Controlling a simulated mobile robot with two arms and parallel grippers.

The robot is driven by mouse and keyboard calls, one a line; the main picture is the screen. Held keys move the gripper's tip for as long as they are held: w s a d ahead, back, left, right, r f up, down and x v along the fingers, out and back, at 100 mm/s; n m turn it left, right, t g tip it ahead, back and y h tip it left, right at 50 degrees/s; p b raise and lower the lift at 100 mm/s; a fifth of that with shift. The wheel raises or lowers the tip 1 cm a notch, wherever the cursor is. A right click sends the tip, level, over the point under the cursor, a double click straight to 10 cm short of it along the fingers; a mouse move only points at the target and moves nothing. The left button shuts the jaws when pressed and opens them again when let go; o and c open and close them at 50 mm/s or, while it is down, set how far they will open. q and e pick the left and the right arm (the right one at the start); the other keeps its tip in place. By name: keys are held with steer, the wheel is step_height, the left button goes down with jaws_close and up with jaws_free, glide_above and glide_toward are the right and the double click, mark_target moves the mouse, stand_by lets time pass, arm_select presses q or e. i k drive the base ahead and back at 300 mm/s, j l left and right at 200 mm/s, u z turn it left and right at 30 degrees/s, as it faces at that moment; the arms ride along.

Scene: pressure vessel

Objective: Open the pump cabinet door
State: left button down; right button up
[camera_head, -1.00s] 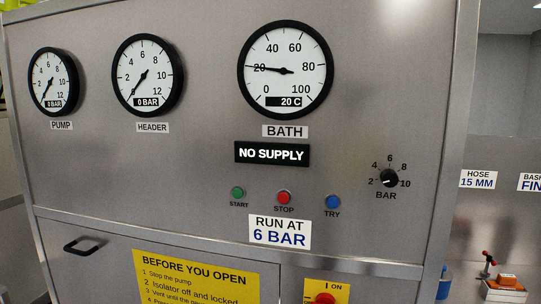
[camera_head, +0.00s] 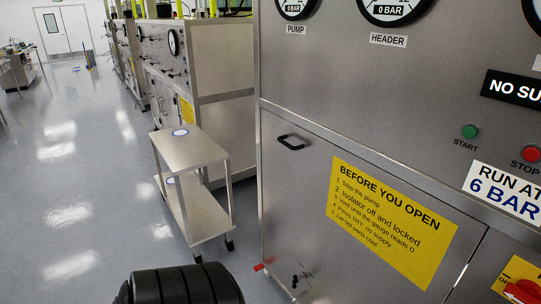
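The pump cabinet door (camera_head: 300,215) is a grey metal panel below the gauge panel. It looks shut, flush with its frame. A yellow "BEFORE YOU OPEN" sign (camera_head: 392,222) is on the door. The pump gauge (camera_head: 294,7) is cut off by the top edge; its window reads 0 BAR. A red switch knob (camera_head: 522,292) on a yellow plate is partly in view at the bottom right. Neither gripper's fingers are in view.
A two-shelf metal trolley (camera_head: 190,150) on castors stands on the floor left of the cabinet. Similar cabinets (camera_head: 215,60) stand behind it. Open grey floor (camera_head: 70,200) stretches along the left.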

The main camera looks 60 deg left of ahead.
mark_target(376, 238)
steer(key=u, duration=1.6)
